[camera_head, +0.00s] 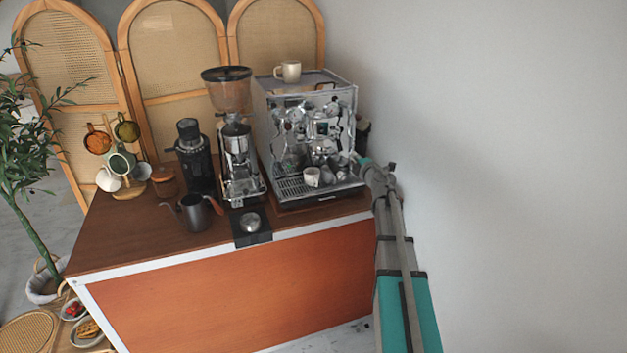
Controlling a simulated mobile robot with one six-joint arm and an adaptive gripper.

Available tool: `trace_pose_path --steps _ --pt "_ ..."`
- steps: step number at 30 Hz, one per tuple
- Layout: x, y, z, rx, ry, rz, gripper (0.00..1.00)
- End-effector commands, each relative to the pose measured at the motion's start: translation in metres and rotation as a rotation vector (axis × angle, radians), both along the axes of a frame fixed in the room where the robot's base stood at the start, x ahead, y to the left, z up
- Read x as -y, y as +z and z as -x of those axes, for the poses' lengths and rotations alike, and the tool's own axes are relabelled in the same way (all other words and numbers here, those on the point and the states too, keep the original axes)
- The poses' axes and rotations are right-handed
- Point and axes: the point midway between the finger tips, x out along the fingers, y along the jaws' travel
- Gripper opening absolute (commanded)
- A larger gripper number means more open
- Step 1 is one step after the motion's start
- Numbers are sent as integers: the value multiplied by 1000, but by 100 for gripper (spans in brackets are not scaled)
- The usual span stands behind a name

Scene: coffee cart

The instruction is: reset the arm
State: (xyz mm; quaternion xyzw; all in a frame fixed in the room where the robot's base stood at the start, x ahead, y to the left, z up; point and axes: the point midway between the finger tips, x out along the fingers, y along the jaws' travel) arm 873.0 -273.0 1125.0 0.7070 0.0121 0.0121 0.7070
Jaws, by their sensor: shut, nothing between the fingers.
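My arm (400,265) reaches up from the lower right, along the right end of the cart, to the right front of the espresso machine (307,97). My gripper (353,159) is small and dark at the arm's far end, close in front of the machine's right side. It looks shut with nothing in it. I cannot tell whether it touches the machine, and its fingertips are hard to make out.
A white cup (312,177) stands on the machine's drip tray, another cup (291,71) on top. A grinder (237,150), a dark kettle (195,213) and a mug tree (127,187) stand left. A bare wall (500,150) is right of my arm.

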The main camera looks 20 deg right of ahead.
Motion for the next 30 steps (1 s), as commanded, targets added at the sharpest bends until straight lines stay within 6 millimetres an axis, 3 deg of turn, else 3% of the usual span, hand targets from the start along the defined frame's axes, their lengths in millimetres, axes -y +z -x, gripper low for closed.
trace_pose_path --steps 3,20,30 --pt "0 1 8 0 0 0 0" --pt "-1 2 8 6 -14 -12 0" --pt "-8 8 23 52 -204 -196 0"
